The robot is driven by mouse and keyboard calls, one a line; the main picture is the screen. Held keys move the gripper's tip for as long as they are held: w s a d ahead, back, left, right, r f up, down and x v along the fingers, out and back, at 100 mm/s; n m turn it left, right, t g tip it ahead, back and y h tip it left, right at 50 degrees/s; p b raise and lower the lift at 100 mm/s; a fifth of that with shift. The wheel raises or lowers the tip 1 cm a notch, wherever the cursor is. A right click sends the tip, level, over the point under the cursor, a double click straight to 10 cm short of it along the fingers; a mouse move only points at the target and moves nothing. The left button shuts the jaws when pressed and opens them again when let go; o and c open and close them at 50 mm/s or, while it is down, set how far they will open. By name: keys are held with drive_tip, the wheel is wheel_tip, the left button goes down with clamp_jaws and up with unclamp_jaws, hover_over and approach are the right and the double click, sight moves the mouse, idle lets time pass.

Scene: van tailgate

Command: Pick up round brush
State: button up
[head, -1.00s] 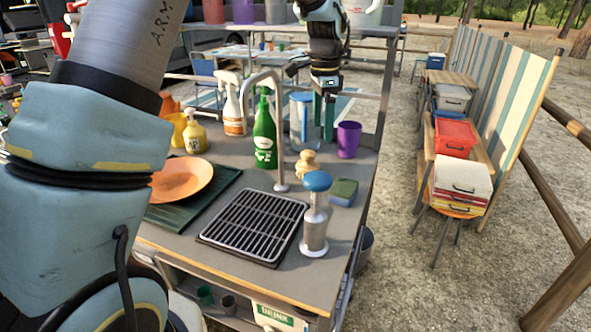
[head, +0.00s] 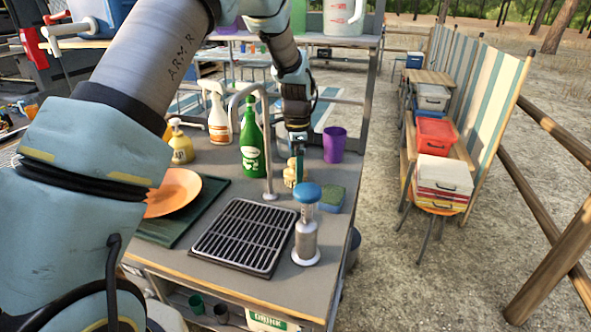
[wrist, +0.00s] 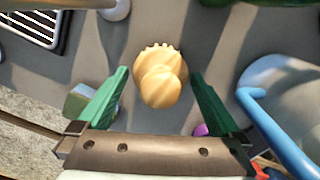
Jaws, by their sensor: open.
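The round brush (head: 290,178) is a small pale wooden piece with a rounded knob on top. It stands on the grey counter behind the blue-topped dispenser, partly hidden by my gripper in the head view. In the wrist view the round brush (wrist: 160,75) shows from above, with a scalloped edge, a little beyond the fingertips and midway between them. My gripper (wrist: 160,80) has two green fingers spread wide with nothing between them. In the head view my gripper (head: 298,158) points down just above and at the brush.
A green bottle (head: 252,142) and a tap (head: 267,165) stand left of the brush. A purple cup (head: 334,145), a sponge (head: 331,199) and the blue-topped dispenser (head: 306,235) are close by. A black drain grate (head: 243,238) lies in front.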

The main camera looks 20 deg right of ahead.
drive_tip(key=shift+f, duration=0.6)
drive_tip(key=c, duration=1.2)
